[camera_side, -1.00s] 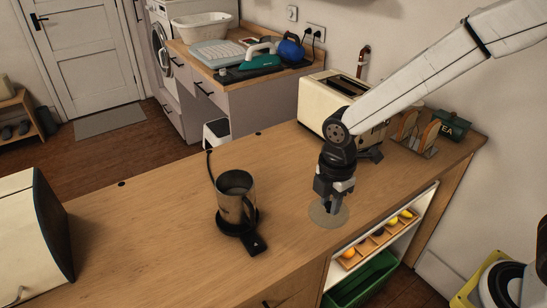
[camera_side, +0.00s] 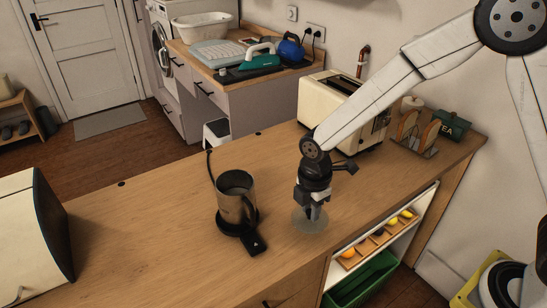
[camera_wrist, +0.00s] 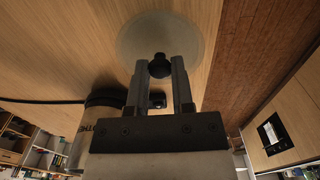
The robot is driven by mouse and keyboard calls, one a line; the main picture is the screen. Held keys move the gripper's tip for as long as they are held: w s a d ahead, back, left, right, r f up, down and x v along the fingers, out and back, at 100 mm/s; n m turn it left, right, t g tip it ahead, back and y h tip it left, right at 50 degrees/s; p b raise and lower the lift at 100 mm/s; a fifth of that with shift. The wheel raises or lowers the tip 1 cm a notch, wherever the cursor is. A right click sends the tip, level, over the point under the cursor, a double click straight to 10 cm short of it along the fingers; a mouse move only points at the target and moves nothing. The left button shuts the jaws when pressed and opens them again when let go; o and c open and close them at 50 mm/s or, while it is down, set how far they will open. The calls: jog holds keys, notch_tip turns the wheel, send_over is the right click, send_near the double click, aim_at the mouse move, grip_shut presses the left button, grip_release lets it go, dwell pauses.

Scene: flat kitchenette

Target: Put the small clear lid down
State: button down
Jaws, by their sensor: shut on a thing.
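The small clear lid is a see-through disc (camera_side: 309,222) with a dark knob; it also shows in the wrist view (camera_wrist: 185,38), its black knob between my fingertips. My gripper (camera_side: 312,212) is shut on the knob and points down over the wooden counter; the fingers show in the wrist view too (camera_wrist: 160,68). The lid is level, at or very close to the counter top; I cannot tell whether it touches. A metal jug (camera_side: 236,198) stands on a black base to the left of the lid, apart from it.
A cream toaster (camera_side: 325,98) stands at the back of the counter (camera_side: 150,230). A toast rack (camera_side: 415,133) and green tea tin (camera_side: 450,125) are at the right end. The counter's front edge is near the lid. Bare wood lies left of the jug.

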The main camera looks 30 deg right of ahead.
jog(key=shift+f, duration=1.5)
jog(key=shift+f, duration=0.15)
jog(key=shift+c, duration=2.4)
grip_release()
notch_tip(320, 180, up, 12)
jog(key=shift+r, duration=0.2)
